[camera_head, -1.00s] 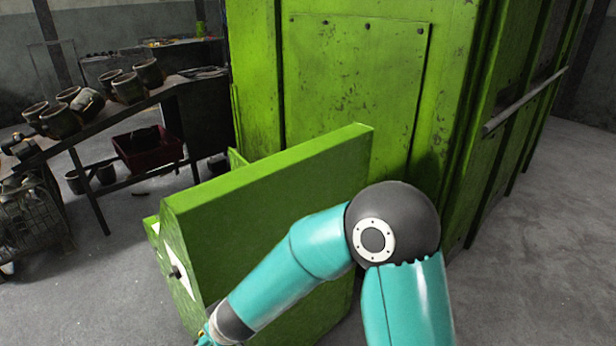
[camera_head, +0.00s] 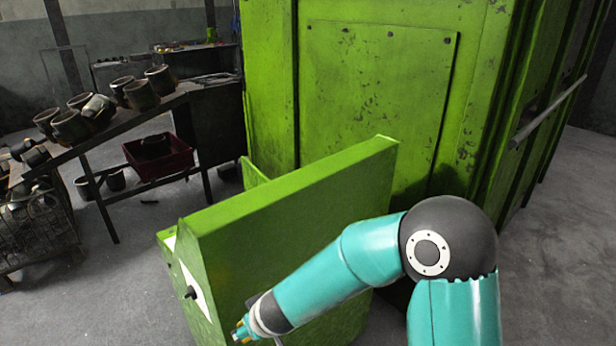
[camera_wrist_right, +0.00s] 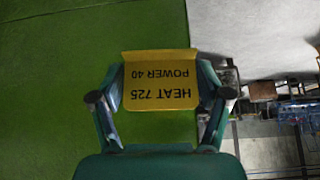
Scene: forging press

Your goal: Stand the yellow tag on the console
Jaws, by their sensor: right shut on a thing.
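The yellow tag (camera_wrist_right: 160,90) shows in the right wrist view, a bent plate with black text reading HEAT 725 and POWER 40 upside down. My right gripper (camera_wrist_right: 162,78) is shut on it, one finger at each side. In the head view my right arm reaches across in front of the green console (camera_head: 290,205), with its wrist low at the console's front. The tag cannot be made out there. The console's green surface also fills the left of the wrist view (camera_wrist_right: 50,90); I cannot tell if the tag touches it. My left gripper is not in view.
A tall green press housing (camera_head: 375,90) stands behind the console. A sloping rack with several metal pots (camera_head: 140,95) stands at the left, with a red crate (camera_head: 158,158) below it. A wire basket (camera_head: 35,225) is at the far left. Grey floor is clear between rack and console.

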